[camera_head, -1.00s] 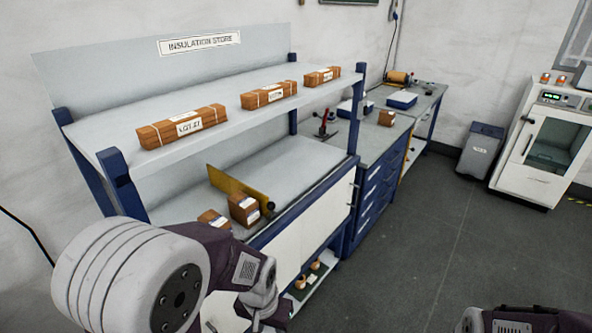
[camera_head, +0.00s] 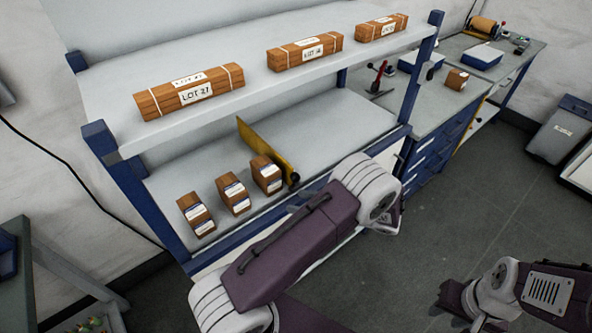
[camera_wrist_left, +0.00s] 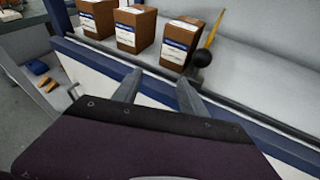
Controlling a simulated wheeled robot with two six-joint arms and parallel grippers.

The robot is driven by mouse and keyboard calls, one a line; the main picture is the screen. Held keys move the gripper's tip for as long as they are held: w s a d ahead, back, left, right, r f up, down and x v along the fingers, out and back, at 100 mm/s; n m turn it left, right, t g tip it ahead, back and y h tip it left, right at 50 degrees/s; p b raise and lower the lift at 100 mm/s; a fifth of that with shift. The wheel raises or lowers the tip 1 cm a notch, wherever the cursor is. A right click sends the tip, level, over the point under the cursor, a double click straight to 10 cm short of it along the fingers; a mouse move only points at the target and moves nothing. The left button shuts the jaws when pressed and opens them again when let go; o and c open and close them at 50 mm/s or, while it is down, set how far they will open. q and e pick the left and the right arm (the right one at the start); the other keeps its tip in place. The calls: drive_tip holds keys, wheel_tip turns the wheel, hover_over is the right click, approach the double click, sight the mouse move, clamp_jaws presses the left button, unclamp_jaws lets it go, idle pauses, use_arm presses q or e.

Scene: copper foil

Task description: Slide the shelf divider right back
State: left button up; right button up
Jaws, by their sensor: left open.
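The shelf divider is a thin yellow upright plate (camera_head: 258,143) on the lower shelf, right of three brown boxes, with a black knob (camera_head: 294,179) at its front end. In the left wrist view the divider (camera_wrist_left: 216,28) is a narrow yellow strip behind its black knob (camera_wrist_left: 202,58). My left gripper (camera_wrist_left: 160,88) is open and empty, its fingertips at the shelf's front edge, left of the knob and apart from it. In the head view my left arm's links hide that gripper. My right arm shows at the lower right, but its gripper cannot be made out.
The brown boxes (camera_head: 232,194) stand left of the divider; the nearest is close to it. The lower shelf (camera_head: 335,122) is clear to its right. The upper shelf (camera_head: 240,88) with labelled bundles overhangs. A blue post (camera_head: 418,70) bounds the right end.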

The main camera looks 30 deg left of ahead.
sight(295, 176)
use_arm(q)
drive_tip(key=w+d+r+m+t+y, duration=0.2)
drive_tip(key=w+d+m+t+y, duration=0.1)
drive_tip(key=w+m+t, duration=0.1)
drive_tip(key=a+p, duration=0.1)
drive_tip(key=a, duration=0.1)
drive_tip(key=w+a+p, duration=0.1)
drive_tip(key=a, duration=0.2)
drive_tip(key=a+p, duration=0.1)
drive_tip(key=a, duration=0.2)
drive_tip(key=shift+w+r, duration=0.2)
drive_tip(key=shift+w, duration=0.15)
drive_tip(key=shift+w+a+f, duration=0.15)
drive_tip(key=shift+a, duration=0.2)
clamp_jaws()
use_arm(e)
drive_tip(key=r, duration=0.4)
drive_tip(key=shift+s, duration=0.4)
